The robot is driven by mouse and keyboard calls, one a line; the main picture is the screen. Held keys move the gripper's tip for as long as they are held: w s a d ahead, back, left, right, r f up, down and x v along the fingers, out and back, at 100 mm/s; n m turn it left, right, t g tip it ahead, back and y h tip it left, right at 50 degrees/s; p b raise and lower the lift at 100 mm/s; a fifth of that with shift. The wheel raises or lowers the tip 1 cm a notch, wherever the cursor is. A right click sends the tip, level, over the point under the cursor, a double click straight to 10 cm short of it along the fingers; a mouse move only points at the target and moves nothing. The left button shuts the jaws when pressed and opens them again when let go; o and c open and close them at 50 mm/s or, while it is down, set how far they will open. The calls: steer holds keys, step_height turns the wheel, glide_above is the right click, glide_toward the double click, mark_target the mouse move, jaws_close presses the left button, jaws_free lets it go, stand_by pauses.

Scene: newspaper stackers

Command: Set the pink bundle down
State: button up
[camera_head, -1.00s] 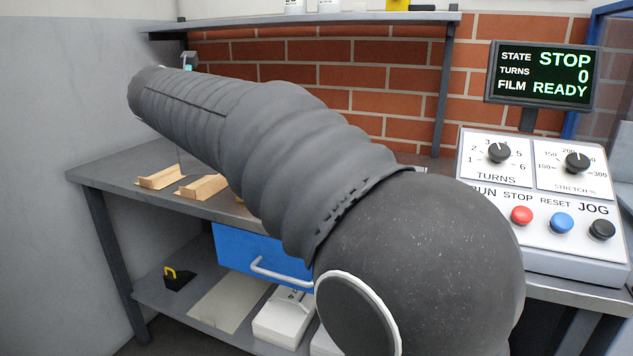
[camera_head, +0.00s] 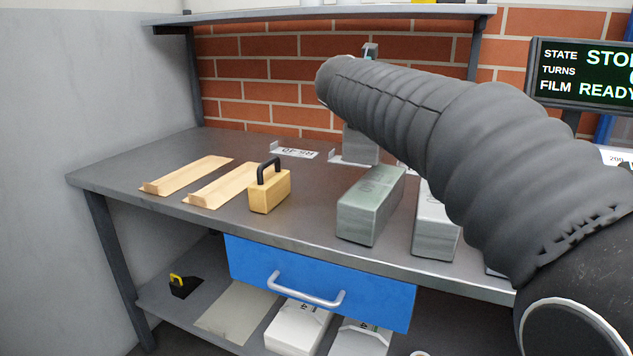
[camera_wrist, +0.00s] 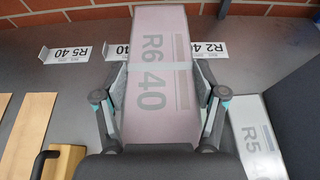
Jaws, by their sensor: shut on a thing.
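The pink bundle (camera_wrist: 165,38), marked R6 40 with a pale band across it, lies between the fingers of my gripper (camera_wrist: 160,98) in the wrist view. The fingers are shut on its two long sides. Its near end is hidden by the gripper's body. In the head view my arm hides most of the gripper. A grey block (camera_head: 361,146) shows beneath the arm's far end, but I cannot tell if it is this bundle. Whether the bundle touches the bench is not clear.
The bench (camera_head: 130,165) holds label plates (camera_head: 294,151), two wooden ledges (camera_head: 186,175), a black-handled wooden block (camera_head: 270,192) and grey-green bundles (camera_head: 371,206). A plate marked R5 40 (camera_wrist: 66,54) lies left of the held bundle. A bundle marked R5 40 (camera_wrist: 258,145) is at right.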

steer(key=shift+a, duration=0.1)
steer(key=shift+s+a+f+b, duration=0.15)
steer(key=shift+a+f+b, duration=0.65)
steer(key=shift+a+f, duration=4.55)
steer(key=shift+f, duration=0.15)
steer(key=o, duration=1.8)
steer(key=shift+f, duration=0.15)
